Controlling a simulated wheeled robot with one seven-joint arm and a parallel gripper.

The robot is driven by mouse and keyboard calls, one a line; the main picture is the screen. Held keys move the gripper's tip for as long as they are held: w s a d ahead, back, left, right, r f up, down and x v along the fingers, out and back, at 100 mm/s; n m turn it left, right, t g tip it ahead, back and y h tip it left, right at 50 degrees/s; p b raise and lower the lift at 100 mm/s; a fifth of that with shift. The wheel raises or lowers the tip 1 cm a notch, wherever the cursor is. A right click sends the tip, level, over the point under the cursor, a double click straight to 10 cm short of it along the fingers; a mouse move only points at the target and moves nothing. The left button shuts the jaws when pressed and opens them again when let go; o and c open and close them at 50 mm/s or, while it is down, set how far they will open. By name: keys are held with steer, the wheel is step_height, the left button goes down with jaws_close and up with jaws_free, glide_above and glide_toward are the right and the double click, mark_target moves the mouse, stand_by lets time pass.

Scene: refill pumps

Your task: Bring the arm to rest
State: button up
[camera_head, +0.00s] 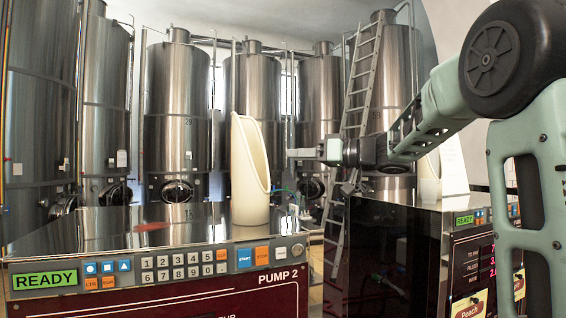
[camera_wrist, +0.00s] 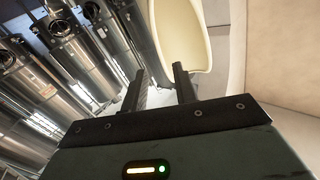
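My arm comes in from the right in the head view, with its green-grey links stretched toward the middle above the second pump. My gripper (camera_head: 300,156) points left in the head view, just right of the cream scoop-shaped holder (camera_head: 250,172). In the wrist view the two dark fingers of my gripper (camera_wrist: 158,82) stand apart with nothing between them, so it is open and empty. The holder (camera_wrist: 182,36) shows beyond the fingertips there. From these views I cannot tell the exact gap between fingers and holder.
Pump 2 (camera_head: 150,285) stands at front left, its panel reading READY, with the holder on its shiny top. A second pump (camera_head: 400,258) stands at right, with another cream holder (camera_head: 429,178). Tall steel tanks (camera_head: 178,110) and a ladder (camera_head: 362,80) fill the back.

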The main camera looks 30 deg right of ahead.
steer(key=shift+s+d, duration=0.4)
steer(key=shift+s, duration=0.2)
stand_by(0.3)
